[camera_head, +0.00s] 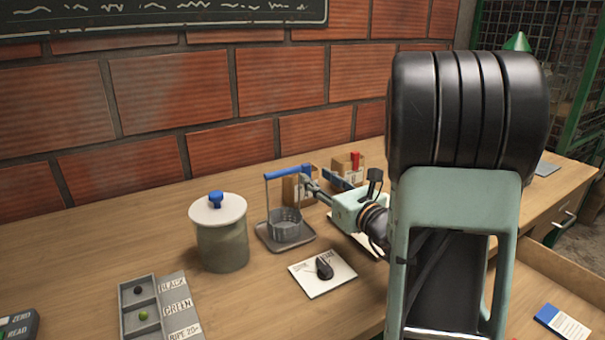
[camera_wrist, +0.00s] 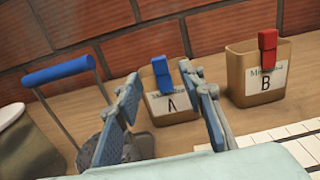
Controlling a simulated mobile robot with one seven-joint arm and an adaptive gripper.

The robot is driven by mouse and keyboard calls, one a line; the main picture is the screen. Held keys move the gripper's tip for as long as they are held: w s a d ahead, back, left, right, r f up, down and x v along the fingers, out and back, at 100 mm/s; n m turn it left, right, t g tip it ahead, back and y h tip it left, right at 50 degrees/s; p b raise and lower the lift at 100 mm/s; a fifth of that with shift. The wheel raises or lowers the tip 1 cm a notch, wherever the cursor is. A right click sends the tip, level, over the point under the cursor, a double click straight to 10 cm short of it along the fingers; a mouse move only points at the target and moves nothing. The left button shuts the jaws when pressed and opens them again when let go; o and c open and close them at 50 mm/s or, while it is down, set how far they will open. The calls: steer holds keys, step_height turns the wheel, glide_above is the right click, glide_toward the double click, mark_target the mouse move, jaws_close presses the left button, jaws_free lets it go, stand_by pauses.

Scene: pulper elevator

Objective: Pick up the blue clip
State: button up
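The blue clip (camera_wrist: 162,73) stands upright on the rim of a tan box marked A (camera_wrist: 176,108) in the wrist view. In the head view box A (camera_head: 291,190) is partly covered, and the clip is hard to tell from the blue handle there. My gripper (camera_wrist: 159,79) is open, with one finger to the left and one to the right of the clip in the wrist picture. Nothing is between the fingers that I can see as held. The gripper also shows in the head view (camera_head: 317,178), close to box A. Whether the fingers touch the box is unclear.
A wire basket with a blue handle (camera_wrist: 58,71) stands left of box A. Box B (camera_wrist: 257,90) with a red clip (camera_wrist: 267,48) stands to the right. A lidded jar (camera_head: 221,240), a knob on a white card (camera_head: 323,276) and a sorting tray (camera_head: 140,307) are nearer.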

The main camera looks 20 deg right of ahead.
mark_target(308, 166)
steer(key=w, duration=0.4)
steer(key=w+a+r, duration=0.1)
steer(key=w, duration=0.1)
steer(key=shift+w+a+b, duration=0.1)
steer(key=shift+w+b, duration=0.15)
steer(key=shift+b, duration=0.15)
steer(key=shift+r, duration=0.1)
steer(key=c, duration=0.9)
